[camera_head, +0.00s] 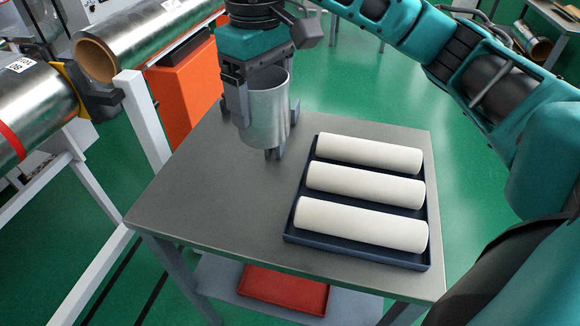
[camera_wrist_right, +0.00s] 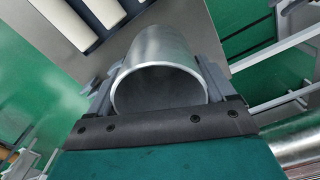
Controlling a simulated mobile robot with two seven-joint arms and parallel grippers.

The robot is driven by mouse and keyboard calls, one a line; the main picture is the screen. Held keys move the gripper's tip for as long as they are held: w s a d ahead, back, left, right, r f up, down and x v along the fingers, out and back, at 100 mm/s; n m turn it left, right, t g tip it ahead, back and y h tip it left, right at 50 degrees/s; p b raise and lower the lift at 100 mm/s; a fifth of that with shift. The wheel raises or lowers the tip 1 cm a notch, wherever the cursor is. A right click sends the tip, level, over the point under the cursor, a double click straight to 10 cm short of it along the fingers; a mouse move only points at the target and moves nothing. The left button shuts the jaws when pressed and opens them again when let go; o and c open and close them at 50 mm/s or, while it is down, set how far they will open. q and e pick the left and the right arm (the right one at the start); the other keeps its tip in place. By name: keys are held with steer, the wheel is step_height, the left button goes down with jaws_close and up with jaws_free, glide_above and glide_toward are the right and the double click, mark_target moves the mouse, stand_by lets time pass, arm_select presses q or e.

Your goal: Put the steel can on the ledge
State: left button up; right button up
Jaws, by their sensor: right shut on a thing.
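The steel can (camera_head: 264,112) is a shiny grey open-topped cylinder, held upright at the far left part of the grey table (camera_head: 190,190). My right gripper (camera_head: 268,128) comes from above and is shut on the can, with fingers on either side of it. In the right wrist view the can (camera_wrist_right: 160,62) shows its open, empty-looking mouth between the fingers. I cannot tell whether its base touches the table top. No separate ledge can be made out with certainty. My left gripper is not in view.
A dark blue tray (camera_head: 290,238) with three white rolls (camera_head: 365,186) fills the table's right side. The table's left front is clear. A red tray (camera_head: 283,290) lies on the lower shelf. Large metal rolls (camera_head: 150,38) and an orange box (camera_head: 185,92) stand at the left.

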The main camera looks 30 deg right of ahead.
step_height(320, 180, down, 19)
steer(key=shift+f+b, duration=0.1)
steer(key=shift+b, duration=0.25)
steer(key=shift+f, duration=0.15)
steer(key=o, duration=0.7)
steer(key=shift+o, duration=1.4)
